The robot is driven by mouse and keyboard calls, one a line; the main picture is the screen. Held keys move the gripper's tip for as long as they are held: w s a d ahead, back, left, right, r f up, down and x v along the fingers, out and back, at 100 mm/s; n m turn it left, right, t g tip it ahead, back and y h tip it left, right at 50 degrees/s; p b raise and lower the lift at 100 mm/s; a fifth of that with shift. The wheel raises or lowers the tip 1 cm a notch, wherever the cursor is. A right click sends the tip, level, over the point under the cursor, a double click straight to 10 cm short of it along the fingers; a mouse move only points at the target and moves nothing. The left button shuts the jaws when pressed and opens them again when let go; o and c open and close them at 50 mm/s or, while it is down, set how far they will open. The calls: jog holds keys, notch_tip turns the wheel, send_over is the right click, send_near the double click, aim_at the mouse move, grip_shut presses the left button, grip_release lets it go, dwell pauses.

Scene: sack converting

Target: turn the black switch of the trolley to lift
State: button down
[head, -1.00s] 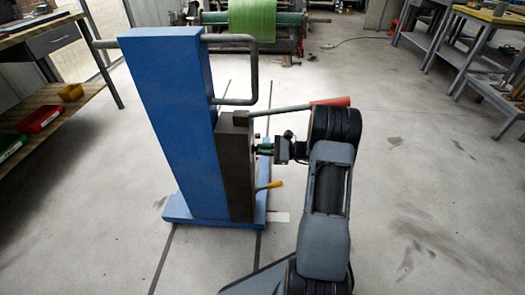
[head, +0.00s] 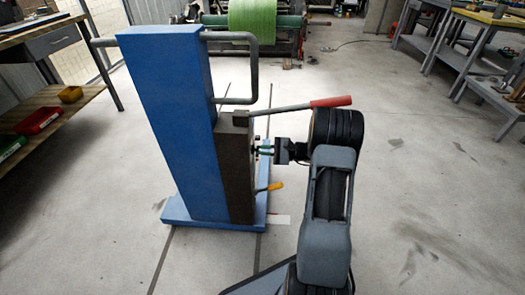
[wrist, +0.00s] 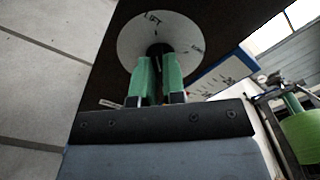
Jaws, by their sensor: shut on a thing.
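The trolley (head: 165,120) stands upright on the floor, with a tall blue column and a dark box (head: 235,170) on its right side. In the wrist view a pale round dial plate (wrist: 135,42) reads LIFT at its upper left, with a second, partly legible word at its right. The black switch (wrist: 155,48) is at the plate's middle, mostly hidden by the fingers. My gripper (wrist: 159,60) has its green fingers closed on both sides of the switch. In the head view my gripper (head: 264,149) reaches the box from the right; the switch is too small to read there.
A red-ended lever (head: 330,102) sticks out above my gripper, and a yellow-ended lever (head: 272,187) is below it. A grey tube handle (head: 257,75) is higher up. Workbenches stand left and right. The floor right of my arm is clear.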

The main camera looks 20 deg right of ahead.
jog(key=c, duration=1.2)
grip_release()
jog(key=p+v, duration=0.3)
jog(key=v, duration=1)
jog(key=shift+d, duration=0.3)
jog(key=shift+s, duration=0.15)
